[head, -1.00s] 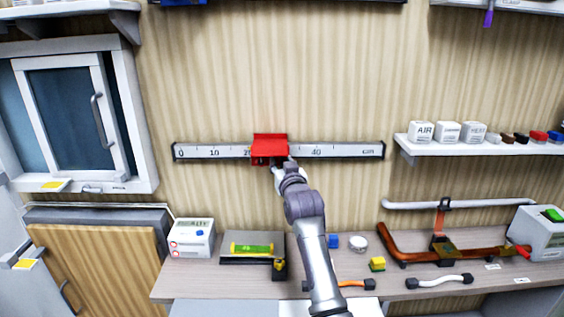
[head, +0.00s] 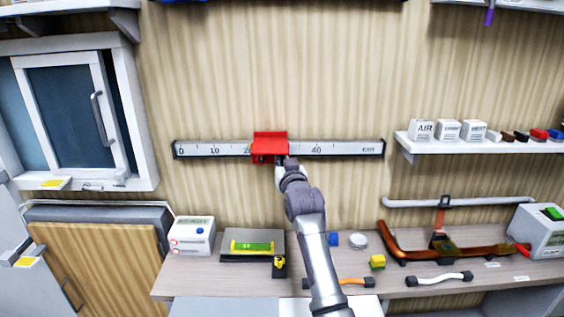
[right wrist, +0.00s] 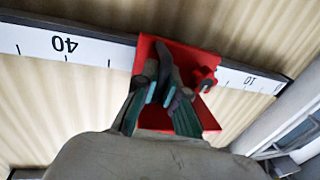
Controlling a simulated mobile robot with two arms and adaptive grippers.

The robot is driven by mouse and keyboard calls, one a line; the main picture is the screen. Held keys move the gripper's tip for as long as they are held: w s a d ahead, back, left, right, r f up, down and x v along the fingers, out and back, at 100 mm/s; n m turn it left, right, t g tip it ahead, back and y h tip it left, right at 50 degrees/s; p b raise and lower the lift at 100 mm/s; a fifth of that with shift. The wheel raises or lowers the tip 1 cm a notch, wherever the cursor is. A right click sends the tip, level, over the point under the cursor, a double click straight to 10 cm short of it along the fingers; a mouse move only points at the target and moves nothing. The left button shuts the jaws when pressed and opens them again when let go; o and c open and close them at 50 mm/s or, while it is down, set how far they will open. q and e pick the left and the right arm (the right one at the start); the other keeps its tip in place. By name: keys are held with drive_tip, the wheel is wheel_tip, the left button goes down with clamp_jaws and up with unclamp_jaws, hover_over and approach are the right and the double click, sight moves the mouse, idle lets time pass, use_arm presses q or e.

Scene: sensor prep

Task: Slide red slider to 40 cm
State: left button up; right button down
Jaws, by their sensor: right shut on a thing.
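The red slider (head: 269,146) sits on the white ruler rail (head: 215,149) on the wall. In the head view it covers the stretch just right of the 20 mark, left of the 40 mark. My right gripper (head: 281,162) reaches up to the slider's lower right side, its fingers mostly hidden there. In the right wrist view the right gripper (right wrist: 168,90) is shut on a part of the red slider (right wrist: 180,62), which has a red knob on its right. The 40 mark shows left of the slider there. My left gripper is not in view.
A shelf (head: 480,146) with small white boxes is at right. The wall along the rail is clear.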

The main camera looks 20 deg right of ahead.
drive_tip(key=s+d+p, duration=0.1)
drive_tip(key=s+d, duration=0.1)
drive_tip(key=d, duration=0.7)
drive_tip(key=s+d+p, duration=0.1)
drive_tip(key=s+d, duration=0.2)
drive_tip(key=d, duration=0.7)
drive_tip(key=shift+s+d, duration=0.15)
drive_tip(key=shift+s, duration=0.1)
drive_tip(key=c, duration=1.2)
unclamp_jaws()
drive_tip(key=shift+s, duration=0.1)
drive_tip(key=s, duration=0.8)
drive_tip(key=s+a, duration=0.1)
drive_tip(key=s, duration=0.2)
drive_tip(key=shift+s, duration=0.4)
